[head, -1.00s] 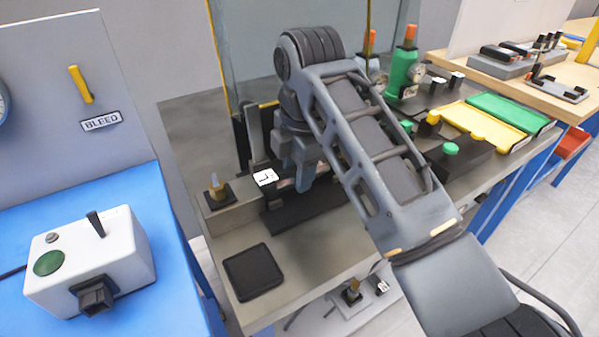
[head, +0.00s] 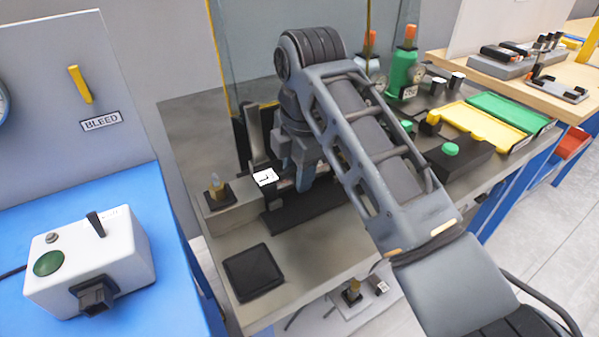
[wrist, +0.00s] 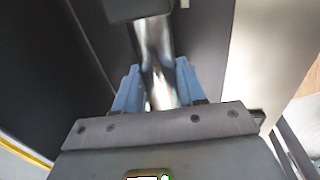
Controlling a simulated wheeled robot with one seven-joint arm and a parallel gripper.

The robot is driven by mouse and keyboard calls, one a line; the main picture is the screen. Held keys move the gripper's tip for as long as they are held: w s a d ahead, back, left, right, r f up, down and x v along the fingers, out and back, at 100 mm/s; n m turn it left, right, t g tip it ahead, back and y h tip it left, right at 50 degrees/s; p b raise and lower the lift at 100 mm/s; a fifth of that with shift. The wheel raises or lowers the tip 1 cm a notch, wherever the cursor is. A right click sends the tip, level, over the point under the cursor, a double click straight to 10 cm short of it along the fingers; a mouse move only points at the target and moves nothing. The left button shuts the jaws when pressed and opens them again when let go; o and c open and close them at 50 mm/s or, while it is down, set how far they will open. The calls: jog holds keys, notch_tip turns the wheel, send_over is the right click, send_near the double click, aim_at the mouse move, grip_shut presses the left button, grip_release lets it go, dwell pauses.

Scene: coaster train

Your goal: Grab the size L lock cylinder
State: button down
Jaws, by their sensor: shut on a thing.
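A shiny metal cylinder (wrist: 154,45) runs between the two blue fingers of my gripper (wrist: 158,82) in the wrist view. The fingers are closed on its sides. Its upper end in that view passes under a dark block. In the head view my gripper (head: 303,178) points down at the dark fixture on the grey bench, just right of a white tag (head: 265,177) that seems to read L. The cylinder is mostly hidden there by the fingers and wrist. I cannot tell whether it is free of the fixture.
A brass-coloured peg on a dark base (head: 217,190) stands left of the tag. A flat black pad (head: 253,272) lies in front. A clear panel with a yellow edge (head: 300,55) rises behind. Green and yellow trays (head: 485,128) lie to the right.

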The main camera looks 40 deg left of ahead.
jog(key=shift+r, duration=0.25)
